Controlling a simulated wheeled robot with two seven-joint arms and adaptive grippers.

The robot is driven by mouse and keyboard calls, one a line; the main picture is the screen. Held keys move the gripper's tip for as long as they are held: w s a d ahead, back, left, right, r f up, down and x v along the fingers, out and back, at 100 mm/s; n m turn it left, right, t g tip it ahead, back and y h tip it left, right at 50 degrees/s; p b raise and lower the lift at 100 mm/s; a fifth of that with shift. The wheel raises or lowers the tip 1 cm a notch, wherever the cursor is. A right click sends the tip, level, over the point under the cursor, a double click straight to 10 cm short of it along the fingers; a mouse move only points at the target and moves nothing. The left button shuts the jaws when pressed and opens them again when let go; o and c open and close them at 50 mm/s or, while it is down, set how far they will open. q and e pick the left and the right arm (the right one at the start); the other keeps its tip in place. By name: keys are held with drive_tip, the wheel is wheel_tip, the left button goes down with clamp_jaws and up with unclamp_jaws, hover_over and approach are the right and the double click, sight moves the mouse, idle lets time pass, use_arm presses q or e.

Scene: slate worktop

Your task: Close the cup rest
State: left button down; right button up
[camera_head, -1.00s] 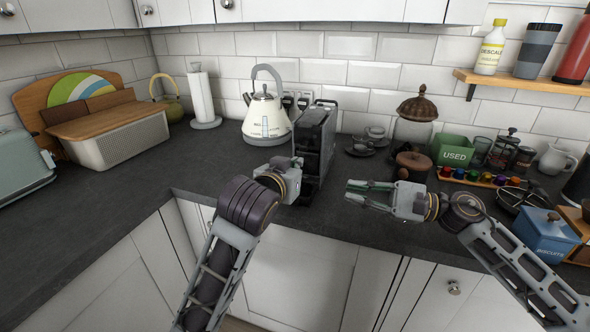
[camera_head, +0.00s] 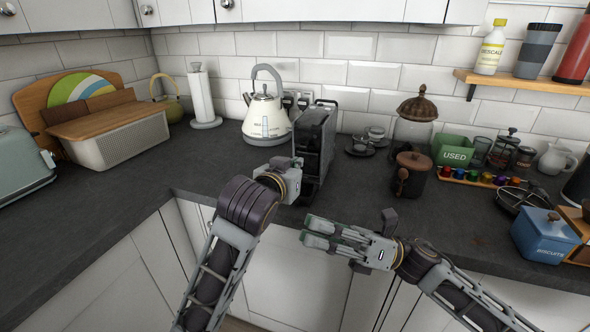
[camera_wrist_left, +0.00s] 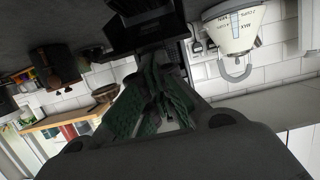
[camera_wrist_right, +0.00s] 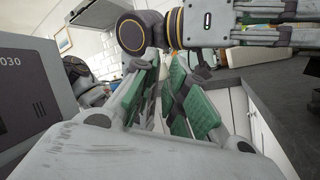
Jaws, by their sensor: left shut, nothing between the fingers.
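The dark coffee machine (camera_head: 318,135) stands upright on the worktop, near the middle of the head view. Its dark underside or front part shows at the top of the left wrist view (camera_wrist_left: 140,28). I cannot clearly make out the cup rest or its angle. My left gripper (camera_head: 296,165) is at the machine's near left side, its fingertips partly hidden. In the left wrist view its fingers (camera_wrist_left: 155,62) are together and empty, close to the dark part; I cannot tell if they touch. My right gripper (camera_head: 306,228) is open and empty, in front of the machine by the worktop's front edge.
A cream kettle (camera_head: 266,118) stands behind and left of the machine. Small cups (camera_head: 367,142), a brown pot (camera_head: 411,172) and a capsule rack (camera_head: 475,178) stand to the right.

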drive_tip(key=s+a+f+m+y, duration=0.35)
drive_tip(key=s+f+m, duration=0.35)
drive_tip(key=s+m, duration=0.55)
drive_tip(key=w+a+f+m+t+h, duration=0.2)
drive_tip(key=w+f+m+t+h, duration=0.8)
drive_tip(key=w+m+t, duration=0.6)
drive_tip(key=w+d+f+m+g+h, duration=0.1)
drive_tip(key=w+d+f+m+h, duration=0.2)
drive_tip(key=f, duration=0.4)
drive_tip(key=w+d+f+m+g+h, duration=0.1)
drive_tip(key=w+d+f+m+h, duration=0.1)
drive_tip(key=d+f+m+h, duration=0.45)
drive_tip(key=s+d+f+m+g+h, duration=0.2)
drive_tip(key=s+d+f+g, duration=0.1)
drive_tip(key=f, duration=0.5)
drive_tip(key=s+d+f+m+g+h, duration=0.2)
drive_tip(key=s+d+f, duration=0.1)
drive_tip(key=f, duration=0.6)
drive_tip(key=s+d+f+m+g, duration=0.1)
drive_tip(key=s+f+g, duration=0.1)
drive_tip(key=s+f, duration=0.1)
drive_tip(key=s+d+f+m+g+h, duration=0.1)
drive_tip(key=s+d+f+g, duration=0.1)
drive_tip(key=s, duration=0.4)
drive_tip(key=s+d+f+m+g, duration=0.1)
drive_tip(key=s+d+f+g, duration=0.1)
drive_tip(key=s+f, duration=0.2)
drive_tip(key=shift+s+d+m+g+h, duration=0.25)
drive_tip(key=shift+m+g+h, duration=0.05)
drive_tip(key=shift+h, duration=0.1)
